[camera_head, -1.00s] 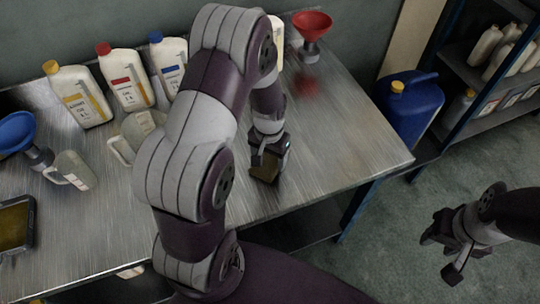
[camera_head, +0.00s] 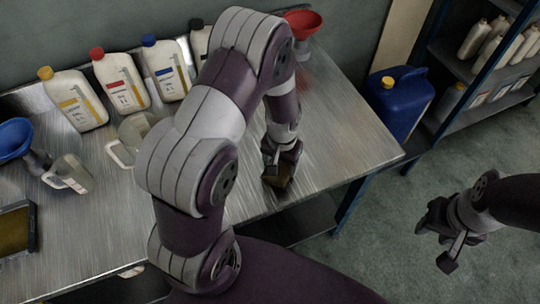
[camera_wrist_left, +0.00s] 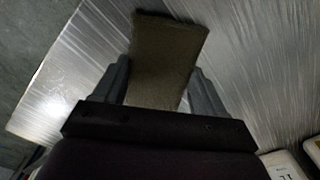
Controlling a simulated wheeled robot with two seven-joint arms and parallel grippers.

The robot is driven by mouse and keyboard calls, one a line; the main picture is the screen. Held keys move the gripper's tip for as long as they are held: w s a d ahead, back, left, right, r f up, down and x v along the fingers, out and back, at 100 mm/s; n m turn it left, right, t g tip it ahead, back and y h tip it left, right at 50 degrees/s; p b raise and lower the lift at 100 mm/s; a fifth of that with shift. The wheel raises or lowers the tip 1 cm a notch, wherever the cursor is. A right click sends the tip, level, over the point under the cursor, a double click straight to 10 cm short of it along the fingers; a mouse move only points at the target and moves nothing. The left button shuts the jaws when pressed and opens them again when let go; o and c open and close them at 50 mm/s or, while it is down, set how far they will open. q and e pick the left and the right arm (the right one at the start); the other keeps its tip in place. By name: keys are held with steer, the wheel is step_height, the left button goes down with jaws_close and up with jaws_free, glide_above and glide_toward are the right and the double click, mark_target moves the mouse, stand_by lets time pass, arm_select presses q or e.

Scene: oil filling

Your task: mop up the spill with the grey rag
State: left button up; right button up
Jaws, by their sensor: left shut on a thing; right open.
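My left gripper (camera_head: 280,166) is shut on the rag (camera_head: 277,181), low over the front right part of the metal table (camera_head: 340,135). The rag looks brownish grey. In the left wrist view the rag (camera_wrist_left: 168,50) sticks out as a flat piece between the two fingers, with streaked metal beyond it. I cannot tell whether it touches the table. I cannot make out a spill; my left arm hides part of the tabletop. My right gripper (camera_head: 440,240) is open and empty, off the table over the floor at the right.
Oil bottles with yellow (camera_head: 73,98), red (camera_head: 120,80) and blue (camera_head: 166,68) caps stand at the back. A clear jug (camera_head: 130,136), small jug (camera_head: 70,174), blue funnel (camera_head: 15,137) and dark tray (camera_head: 32,228) are left. A red funnel (camera_head: 302,22) stands back right.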

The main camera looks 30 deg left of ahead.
mark_target(252, 151)
arm_select(q)
steer(key=a, duration=0.3)
steer(key=s+a+p, duration=0.1)
steer(key=a, duration=0.2)
steer(key=s+a, duration=0.1)
steer(key=a, duration=0.3)
steer(key=d+p, duration=0.2)
steer(key=d, duration=0.8)
steer(key=w+a, duration=0.1)
steer(key=a, duration=0.2)
steer(key=w+a, duration=0.1)
steer(key=a, duration=0.2)
steer(key=w+a, duration=0.2)
steer(key=a, duration=0.2)
steer(key=d+p, duration=0.1)
steer(key=d, duration=0.9)
steer(key=a, duration=0.1)
steer(key=s+a, duration=0.1)
steer(key=a, duration=0.1)
steer(key=s+a+p, duration=0.1)
steer(key=a, duration=0.1)
steer(key=shift+r, duration=0.1)
steer(key=w+d+r+p, duration=0.2)
steer(key=w+r+p, duration=0.1)
steer(key=r, duration=0.3)
steer(key=w+d+r+p, duration=0.2)
steer(key=w+r+p, duration=0.1)
steer(key=r, duration=0.3)
steer(key=shift+w+d, duration=0.15)
steer(key=shift+d, duration=0.25)
